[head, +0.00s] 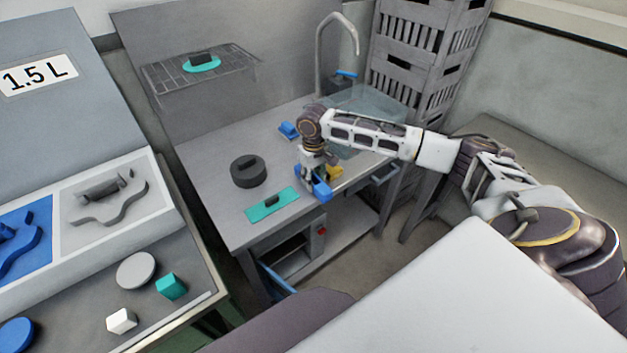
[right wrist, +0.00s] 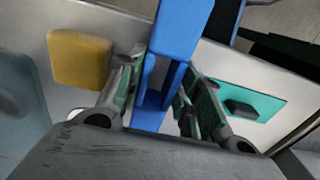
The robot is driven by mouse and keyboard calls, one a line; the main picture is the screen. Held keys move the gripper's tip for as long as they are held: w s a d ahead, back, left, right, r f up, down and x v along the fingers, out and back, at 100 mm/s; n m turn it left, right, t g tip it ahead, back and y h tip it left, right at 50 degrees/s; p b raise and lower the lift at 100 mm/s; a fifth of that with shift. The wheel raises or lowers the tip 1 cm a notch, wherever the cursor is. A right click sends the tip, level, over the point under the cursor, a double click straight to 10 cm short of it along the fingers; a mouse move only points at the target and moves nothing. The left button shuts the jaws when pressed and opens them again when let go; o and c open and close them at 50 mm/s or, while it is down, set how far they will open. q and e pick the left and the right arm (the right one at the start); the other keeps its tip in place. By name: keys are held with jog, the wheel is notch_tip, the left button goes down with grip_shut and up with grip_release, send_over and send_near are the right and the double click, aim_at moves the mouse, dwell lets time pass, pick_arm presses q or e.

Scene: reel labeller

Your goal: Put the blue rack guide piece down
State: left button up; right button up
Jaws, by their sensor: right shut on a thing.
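The blue rack guide piece (head: 322,191) is held over the front edge of the grey metal counter, near the teal plate. In the right wrist view the blue piece (right wrist: 178,35) runs upright between the fingers, and its top end leaves the picture. My right gripper (head: 313,177) points down and is shut on it; its two green-lined fingers (right wrist: 160,95) press either side of the piece in the right wrist view. I cannot tell whether the piece touches the counter. My left gripper is not in view.
A yellow block (right wrist: 80,60) and a teal plate with a dark knob (head: 272,205) lie close on either side. A dark round piece (head: 248,171) and a small blue piece (head: 289,130) sit farther back on the counter (head: 215,160). A wire rack (head: 165,77) hangs behind.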

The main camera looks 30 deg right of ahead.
jog(key=shift+f, duration=0.45)
jog(key=o, duration=1.2)
jog(key=shift+f, duration=0.1)
jog(key=shift+c, duration=0.2)
notch_tip(320, 180, up, 12)
dwell(0.7)
